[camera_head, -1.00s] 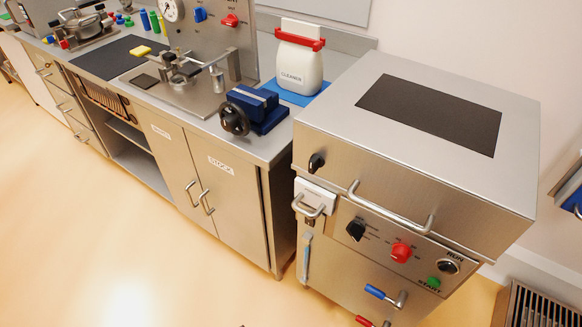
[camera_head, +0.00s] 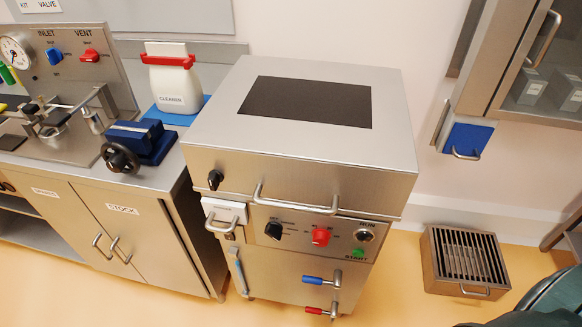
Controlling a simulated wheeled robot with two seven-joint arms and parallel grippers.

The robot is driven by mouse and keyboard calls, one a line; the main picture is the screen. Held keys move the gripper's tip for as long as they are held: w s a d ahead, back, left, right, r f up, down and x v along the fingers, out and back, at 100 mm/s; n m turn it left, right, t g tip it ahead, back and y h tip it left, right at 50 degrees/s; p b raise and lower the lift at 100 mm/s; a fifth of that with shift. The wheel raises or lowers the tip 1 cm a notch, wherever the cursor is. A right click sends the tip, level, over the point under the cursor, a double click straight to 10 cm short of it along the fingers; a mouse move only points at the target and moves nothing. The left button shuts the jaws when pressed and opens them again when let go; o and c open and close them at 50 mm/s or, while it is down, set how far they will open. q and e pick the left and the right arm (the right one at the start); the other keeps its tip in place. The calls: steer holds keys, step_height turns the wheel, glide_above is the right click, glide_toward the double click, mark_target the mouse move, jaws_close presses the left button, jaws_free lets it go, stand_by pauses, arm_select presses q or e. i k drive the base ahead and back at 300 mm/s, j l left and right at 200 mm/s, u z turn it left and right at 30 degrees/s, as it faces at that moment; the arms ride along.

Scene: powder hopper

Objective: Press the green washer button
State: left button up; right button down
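The green button (camera_head: 357,253) sits low on the right of the washer's front panel, by the START label and below the RUN indicator (camera_head: 365,236). The washer (camera_head: 300,200) is a steel cabinet with a dark panel on top and a bar handle (camera_head: 296,205) across its front. A red knob (camera_head: 321,236) and a black knob (camera_head: 273,230) are left of the green button. Neither of my grippers is in view.
A steel counter (camera_head: 165,185) with a blue vise (camera_head: 145,140) and a cleaner jug (camera_head: 173,80) stands left of the washer. A slatted metal box (camera_head: 466,262) is on the floor at right. Blue-handled and red-handled valves (camera_head: 315,281) project below the panel. Floor shows in front.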

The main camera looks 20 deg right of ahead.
mark_target(358, 253)
steer(key=z, duration=0.9)
